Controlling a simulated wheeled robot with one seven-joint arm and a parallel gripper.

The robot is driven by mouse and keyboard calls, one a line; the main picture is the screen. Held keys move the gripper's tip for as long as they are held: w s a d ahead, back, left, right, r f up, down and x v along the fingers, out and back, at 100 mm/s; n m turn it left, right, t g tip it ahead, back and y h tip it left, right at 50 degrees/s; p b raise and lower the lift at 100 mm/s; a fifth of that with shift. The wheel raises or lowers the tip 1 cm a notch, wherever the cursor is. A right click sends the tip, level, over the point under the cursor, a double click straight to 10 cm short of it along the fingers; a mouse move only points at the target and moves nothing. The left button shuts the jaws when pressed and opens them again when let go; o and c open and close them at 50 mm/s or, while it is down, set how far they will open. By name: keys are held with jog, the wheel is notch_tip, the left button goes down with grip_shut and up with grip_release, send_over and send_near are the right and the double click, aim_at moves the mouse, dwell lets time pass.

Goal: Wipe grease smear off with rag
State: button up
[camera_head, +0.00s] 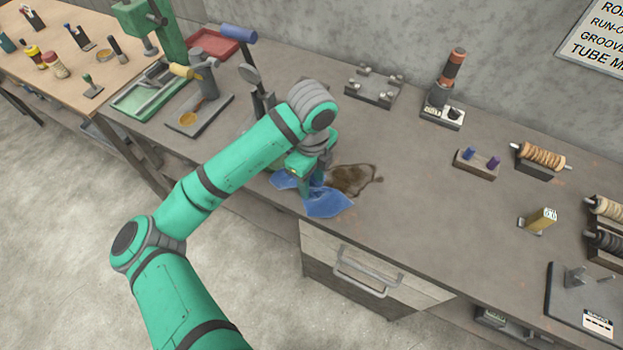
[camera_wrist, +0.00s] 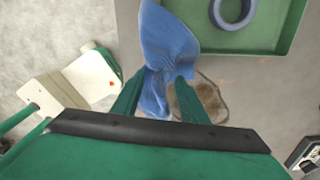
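The blue rag (camera_head: 328,203) lies at the front edge of the grey workbench, spread out on both sides of my gripper (camera_head: 312,188). In the wrist view the rag (camera_wrist: 168,45) is bunched between the two green fingers of my gripper (camera_wrist: 160,88), which are shut on it. The brown grease smear (camera_head: 354,179) is on the bench top just right of the gripper and rag. In the wrist view the smear (camera_wrist: 212,100) shows beside the right finger, partly hidden by it. I cannot tell whether the rag overlaps the smear.
A grey block with pegs (camera_head: 374,87) and an orange-handled tool on a stand (camera_head: 446,90) stand behind. A block with blue and purple pegs (camera_head: 477,161) is to the right. A drawer (camera_head: 365,275) is below the front edge.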

jog(key=o, duration=0.4)
jog(key=shift+f, duration=0.15)
jog(key=shift+f, duration=0.95)
grip_shut()
jog(key=shift+r, duration=0.1)
